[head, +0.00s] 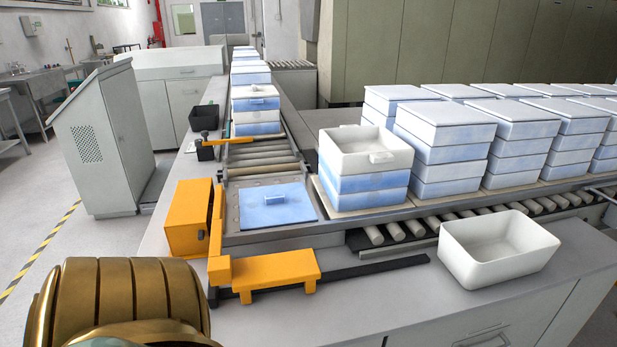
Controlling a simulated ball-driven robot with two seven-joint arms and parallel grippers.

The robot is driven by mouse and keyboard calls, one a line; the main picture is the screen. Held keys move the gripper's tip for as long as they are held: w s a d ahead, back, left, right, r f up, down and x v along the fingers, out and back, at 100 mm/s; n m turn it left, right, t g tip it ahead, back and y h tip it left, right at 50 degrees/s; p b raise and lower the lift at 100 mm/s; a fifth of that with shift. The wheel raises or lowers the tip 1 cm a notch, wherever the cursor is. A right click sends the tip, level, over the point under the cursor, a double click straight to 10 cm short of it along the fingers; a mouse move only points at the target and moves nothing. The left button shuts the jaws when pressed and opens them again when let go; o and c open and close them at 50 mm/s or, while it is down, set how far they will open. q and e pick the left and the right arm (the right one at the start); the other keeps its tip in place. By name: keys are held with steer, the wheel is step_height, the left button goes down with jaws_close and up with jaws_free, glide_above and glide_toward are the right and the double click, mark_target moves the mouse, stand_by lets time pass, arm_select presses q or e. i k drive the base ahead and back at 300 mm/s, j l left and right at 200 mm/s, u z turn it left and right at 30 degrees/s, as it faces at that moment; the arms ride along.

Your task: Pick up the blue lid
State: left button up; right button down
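The blue lid (276,209) is a flat, pale blue square with a small raised handle in its middle. It lies flat on a grey metal plate (232,213) at the near end of the roller conveyor. Nothing covers it. A bronze, ribbed rounded part at the bottom left seems to be mine. Neither of my grippers can be made out in the head view.
An orange box (189,217) and an orange bracket (276,271) stand left of and before the lid. A stack with an open white box (365,141) on top is close on its right. An empty white tray (497,252) stands on the right counter. Several more stacks fill the back right.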

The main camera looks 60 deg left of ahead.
mark_target(260, 207)
steer(key=u, duration=2.05)
